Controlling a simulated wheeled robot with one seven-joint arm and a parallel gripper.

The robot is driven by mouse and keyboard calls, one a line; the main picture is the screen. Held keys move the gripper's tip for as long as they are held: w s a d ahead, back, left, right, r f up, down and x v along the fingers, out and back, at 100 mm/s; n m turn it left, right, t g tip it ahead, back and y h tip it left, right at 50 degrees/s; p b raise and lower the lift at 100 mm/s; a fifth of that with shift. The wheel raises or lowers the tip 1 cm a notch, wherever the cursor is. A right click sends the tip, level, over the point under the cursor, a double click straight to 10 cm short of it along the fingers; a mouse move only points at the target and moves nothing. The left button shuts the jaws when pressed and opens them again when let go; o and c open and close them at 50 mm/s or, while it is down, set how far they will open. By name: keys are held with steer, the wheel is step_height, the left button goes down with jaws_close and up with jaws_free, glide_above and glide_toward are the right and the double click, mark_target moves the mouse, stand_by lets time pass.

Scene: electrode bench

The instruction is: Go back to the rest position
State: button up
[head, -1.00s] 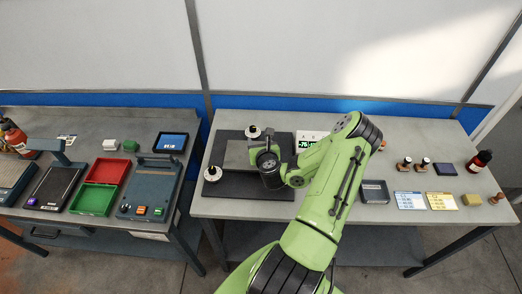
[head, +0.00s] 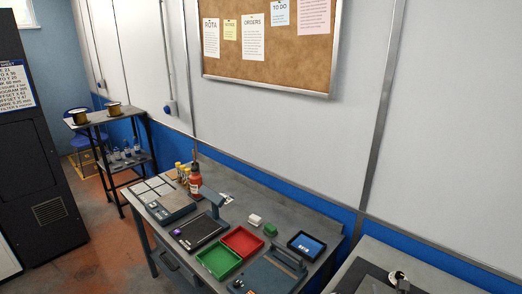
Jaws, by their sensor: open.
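My gripper and arm are not in view in the head view now. The left bench (head: 290,205) runs across the lower middle of the picture. Only a corner of the right bench (head: 350,275) shows at the lower right. The rest of that bench is out of the picture.
The left bench holds a red tray (head: 243,240), a green tray (head: 218,260), a tablet (head: 306,245), a white block (head: 255,219), a green block (head: 270,229) and a red bottle (head: 195,182). A trolley (head: 110,118) stands behind; a dark cabinet (head: 40,150) is at left.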

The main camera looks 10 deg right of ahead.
steer(key=w+a+r+n+g+y, duration=0.1)
steer(key=a+r+n+y, duration=0.3)
steer(key=a+n, duration=0.65)
steer(key=w+a+r+n+g+y, duration=0.1)
steer(key=a+r+n+g+y, duration=0.2)
steer(key=a+n, duration=0.7)
steer(key=s+a+r+n+g, duration=0.1)
steer(key=s+a+r+n, duration=0.2)
steer(key=s+r+n, duration=0.3)
steer(key=s+a+r+n+g+h, duration=0.1)
steer(key=s+a+r+n, duration=0.2)
steer(key=s+r+n, duration=0.4)
steer(key=s+n, duration=0.4)
steer(key=s, duration=0.5)
steer(key=shift+s+a+r+g, duration=0.15)
steer(key=shift+a+r+g, duration=0.1)
steer(key=shift+a+g, duration=0.05)
